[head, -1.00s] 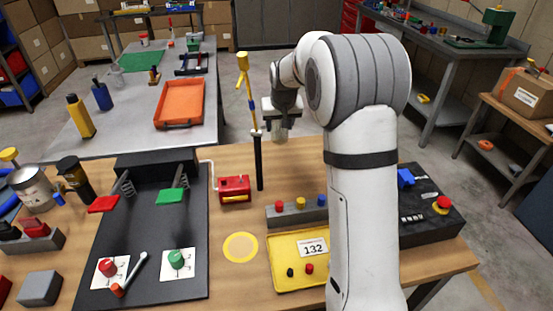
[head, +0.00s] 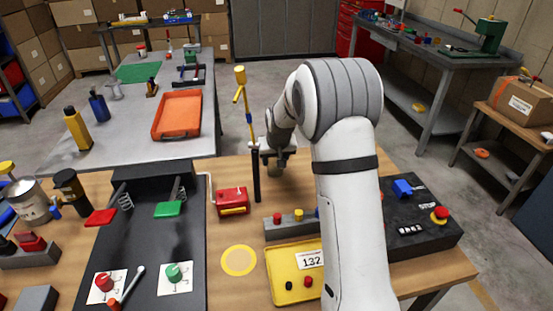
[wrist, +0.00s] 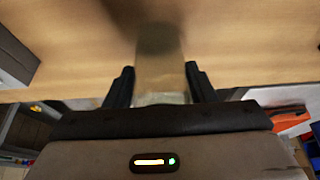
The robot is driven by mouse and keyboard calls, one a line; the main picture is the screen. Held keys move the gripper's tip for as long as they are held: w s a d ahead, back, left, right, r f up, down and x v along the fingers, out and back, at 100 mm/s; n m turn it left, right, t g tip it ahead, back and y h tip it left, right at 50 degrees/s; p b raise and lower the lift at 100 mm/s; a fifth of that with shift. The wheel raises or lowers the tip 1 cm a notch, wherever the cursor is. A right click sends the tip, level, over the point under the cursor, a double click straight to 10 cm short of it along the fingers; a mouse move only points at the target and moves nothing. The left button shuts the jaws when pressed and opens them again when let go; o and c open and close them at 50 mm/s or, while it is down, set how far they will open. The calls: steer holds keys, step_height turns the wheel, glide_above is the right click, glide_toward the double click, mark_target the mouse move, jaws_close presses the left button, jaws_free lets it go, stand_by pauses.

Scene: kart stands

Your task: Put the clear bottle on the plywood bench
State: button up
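My gripper (head: 272,158) is over the far part of the plywood bench (head: 230,290), right of the yellow-topped post. It is shut on the clear bottle (head: 276,171), which hangs down below the fingers and looks small and faint in the head view. In the wrist view my gripper (wrist: 160,88) has one finger on each side of the clear bottle (wrist: 160,62). Its far end points at the bare wood of the plywood bench (wrist: 255,45), with a dark shadow beyond it. I cannot tell whether the bottle touches the wood.
The yellow-topped post (head: 256,172) and red box (head: 232,201) stand left of the gripper. The button bar (head: 285,224) and yellow tray (head: 283,265) are nearer. A black control box (head: 425,235) is at right. The grey table (head: 140,140) lies beyond.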

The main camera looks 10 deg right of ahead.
steer(key=o, duration=0.5)
steer(key=shift+c, duration=0.2)
steer(key=shift+r, duration=0.1)
steer(key=shift+r, duration=0.2)
steer(key=v, duration=1.1)
steer(key=shift+s+r, duration=0.25)
steer(key=shift+r, duration=0.1)
